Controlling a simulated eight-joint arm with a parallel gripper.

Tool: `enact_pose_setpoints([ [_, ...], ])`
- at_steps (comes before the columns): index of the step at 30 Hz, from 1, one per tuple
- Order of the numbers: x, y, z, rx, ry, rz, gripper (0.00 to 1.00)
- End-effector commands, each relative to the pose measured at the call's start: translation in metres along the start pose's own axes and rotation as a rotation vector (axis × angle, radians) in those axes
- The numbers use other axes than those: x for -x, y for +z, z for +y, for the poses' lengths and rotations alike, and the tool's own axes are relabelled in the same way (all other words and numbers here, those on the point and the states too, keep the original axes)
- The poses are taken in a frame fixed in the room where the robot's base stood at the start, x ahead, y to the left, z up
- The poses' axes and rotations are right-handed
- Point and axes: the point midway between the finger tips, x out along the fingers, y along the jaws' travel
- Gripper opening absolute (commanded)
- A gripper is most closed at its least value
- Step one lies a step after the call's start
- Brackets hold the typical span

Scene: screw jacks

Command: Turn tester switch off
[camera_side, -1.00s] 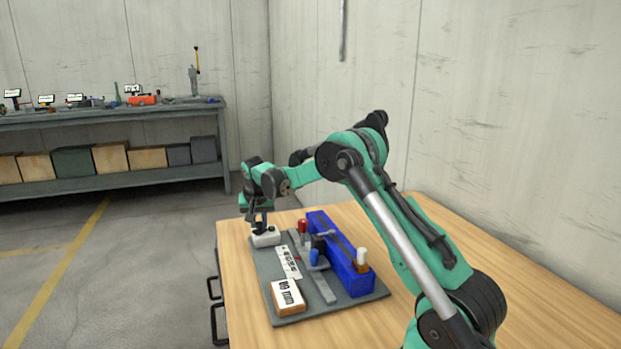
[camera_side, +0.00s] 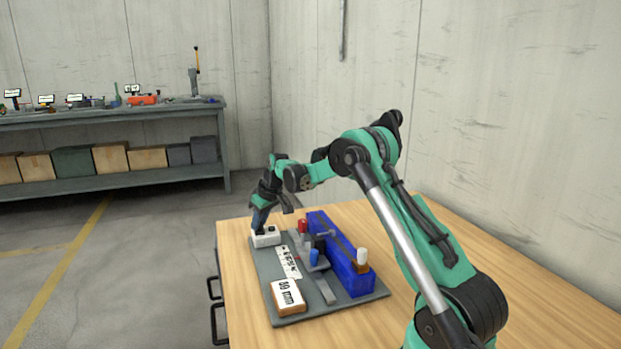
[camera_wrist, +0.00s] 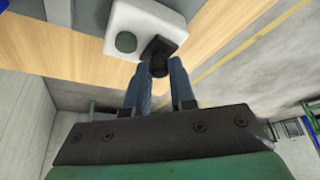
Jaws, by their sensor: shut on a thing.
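The tester is a small white box (camera_side: 266,239) at the far left corner of the grey board. In the wrist view the white box (camera_wrist: 122,22) shows a round dark green spot and a black switch (camera_wrist: 165,47) on its face. My gripper (camera_wrist: 158,76) is shut on the black switch, its two blue fingers on either side of the switch's end. In the side view my gripper (camera_side: 260,222) reaches down at a tilt onto the top of the box. The fingers hide part of the switch there.
The grey board (camera_side: 262,268) on the wooden table (camera_side: 240,300) also holds a blue block (camera_side: 345,265), a card marked "80 mm" (camera_side: 288,297), a white label strip (camera_side: 288,262), and red and blue handled parts. Clear table lies right of the board.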

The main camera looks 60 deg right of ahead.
Motion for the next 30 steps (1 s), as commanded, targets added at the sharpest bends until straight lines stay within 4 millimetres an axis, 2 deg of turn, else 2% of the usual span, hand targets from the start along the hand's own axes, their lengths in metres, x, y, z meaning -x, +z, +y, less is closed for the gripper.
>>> enact_pose_setpoints([
  [9, 0.0002, 0.0003, 0.0008, 0.096, -0.040, -0.002, 0.00],
  [24, 0.0001, 0.0005, 0.0011, 0.111, -0.045, -0.003, 0.00],
  [25, 0.0001, 0.0005, 0.0011, 0.111, -0.045, -0.003, 0.26],
  [27, 0.0000, 0.0004, 0.0010, 0.111, -0.045, -0.002, 0.46],
  [28, 0.0000, 0.0004, 0.0010, 0.111, -0.045, -0.002, 0.52],
  [30, 0.0000, 0.0003, 0.0009, 0.111, -0.045, -0.002, 0.52],
])
